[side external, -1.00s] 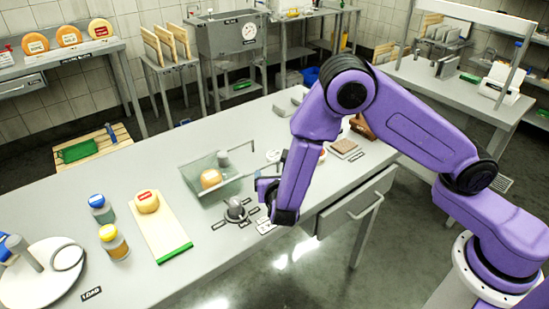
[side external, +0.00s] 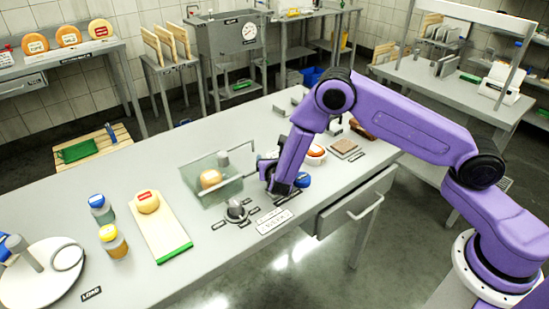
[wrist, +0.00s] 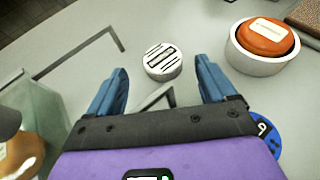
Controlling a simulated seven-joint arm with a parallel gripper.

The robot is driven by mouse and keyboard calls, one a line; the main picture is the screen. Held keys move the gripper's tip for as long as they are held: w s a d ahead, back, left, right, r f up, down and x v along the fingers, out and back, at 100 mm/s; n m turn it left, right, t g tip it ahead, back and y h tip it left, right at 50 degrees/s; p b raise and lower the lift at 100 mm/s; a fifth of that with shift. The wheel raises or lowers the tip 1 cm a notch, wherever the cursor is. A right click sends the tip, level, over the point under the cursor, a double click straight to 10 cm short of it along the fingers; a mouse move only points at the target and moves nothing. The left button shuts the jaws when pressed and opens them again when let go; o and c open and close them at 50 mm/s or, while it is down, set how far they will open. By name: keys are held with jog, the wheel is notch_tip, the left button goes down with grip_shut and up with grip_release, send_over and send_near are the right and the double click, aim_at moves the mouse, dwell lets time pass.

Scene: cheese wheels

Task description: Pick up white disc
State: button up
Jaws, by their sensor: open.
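In the wrist view, a small white disc (wrist: 162,62) with dark slot-like marks on top lies flat on the grey table. My gripper (wrist: 161,67) is open, its two blue fingers spread with the disc framed beyond and between their tips. Nothing is held, and a gap to the disc appears to remain. In the side external view, my gripper (side external: 276,180) hangs low over the table, right of the glass-sided box. I cannot make out the white disc there; my arm seems to hide it.
An orange-red wheel (wrist: 266,36) sits in a white dish (wrist: 257,66) right of the disc. A blue round piece (wrist: 264,132) lies near my right finger. A thin grey bracket (wrist: 95,40) stands at left. The glass-sided box (side external: 195,192) holds a cheese wheel (side external: 210,180).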

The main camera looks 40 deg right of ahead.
aim_at(274, 155)
jog(key=shift+x, duration=1.8)
jog(key=shift+s+d, duration=0.1)
jog(key=c, duration=1.1)
jog(key=shift+r, duration=0.15)
